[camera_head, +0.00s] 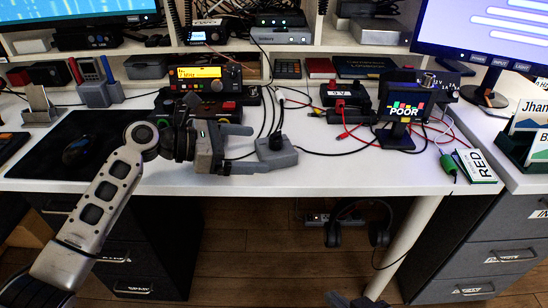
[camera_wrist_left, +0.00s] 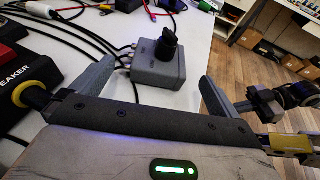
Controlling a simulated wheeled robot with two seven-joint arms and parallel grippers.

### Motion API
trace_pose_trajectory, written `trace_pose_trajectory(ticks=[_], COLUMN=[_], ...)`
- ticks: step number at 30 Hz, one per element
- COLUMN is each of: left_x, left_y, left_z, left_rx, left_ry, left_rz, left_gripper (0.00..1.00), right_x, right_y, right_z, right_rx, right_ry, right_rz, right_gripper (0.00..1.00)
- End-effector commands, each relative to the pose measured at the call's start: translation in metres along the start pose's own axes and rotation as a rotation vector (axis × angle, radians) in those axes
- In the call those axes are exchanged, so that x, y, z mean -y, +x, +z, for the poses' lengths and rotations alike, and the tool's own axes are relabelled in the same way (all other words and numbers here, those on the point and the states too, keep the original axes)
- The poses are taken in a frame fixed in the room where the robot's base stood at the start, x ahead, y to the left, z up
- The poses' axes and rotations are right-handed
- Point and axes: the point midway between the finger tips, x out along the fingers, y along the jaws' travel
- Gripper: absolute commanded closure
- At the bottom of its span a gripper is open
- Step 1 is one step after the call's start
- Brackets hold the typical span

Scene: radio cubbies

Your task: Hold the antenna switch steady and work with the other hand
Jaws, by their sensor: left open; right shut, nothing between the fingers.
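The antenna switch (camera_head: 276,152) is a small grey box with a black knob on top, near the front edge of the white desk, with black cables at its back. In the left wrist view the antenna switch (camera_wrist_left: 160,68) lies ahead of the fingers, its knob upright. My left gripper (camera_head: 250,150) is open to the left of the box, its fingers pointing at it. In the wrist view the left gripper (camera_wrist_left: 152,92) has one finger on each side, with the box not clamped. My right gripper (camera_head: 352,300) shows only partly, at the bottom edge below the desk, shut and empty.
A lit radio (camera_head: 203,78) stands behind my left gripper. Headphones (camera_head: 357,222) hang below.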

Motion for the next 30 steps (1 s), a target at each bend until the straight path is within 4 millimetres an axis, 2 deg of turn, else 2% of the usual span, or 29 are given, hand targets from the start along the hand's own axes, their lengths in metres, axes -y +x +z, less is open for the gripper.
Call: trace_pose_trajectory(ticks=[4, 6, 12, 25, 26, 30], left_x=[0.000, 0.001, 0.001, 0.000, 0.000, 0.000], left_y=[0.014, 0.023, 0.043, 0.051, 0.051, 0.051], left_z=[-0.004, 0.004, 0.002, 0.000, 0.000, 0.000], left_rx=[0.001, 0.002, 0.001, 0.000, 0.000, 0.000], left_ry=[0.002, -0.004, -0.002, 0.000, 0.000, 0.000], left_rz=[-0.002, -0.002, -0.002, 0.000, 0.000, 0.000], left_gripper=[0.00, 0.00, 0.00, 0.00, 0.03, 0.42], right_x=[0.000, 0.002, 0.003, -0.002, -0.002, -0.002], right_y=[0.019, 0.015, 0.001, -0.004, -0.004, -0.003], right_z=[0.019, 0.009, -0.013, -0.008, -0.008, -0.007], right_rx=[0.035, 0.045, -0.021, -0.016, -0.016, -0.014], right_ry=[0.007, -0.002, -0.009, -0.004, -0.004, -0.004], right_rz=[-0.019, -0.018, -0.006, 0.009, 0.009, 0.008], right_gripper=[1.00, 1.00, 1.00, 1.00, 1.00, 1.00])
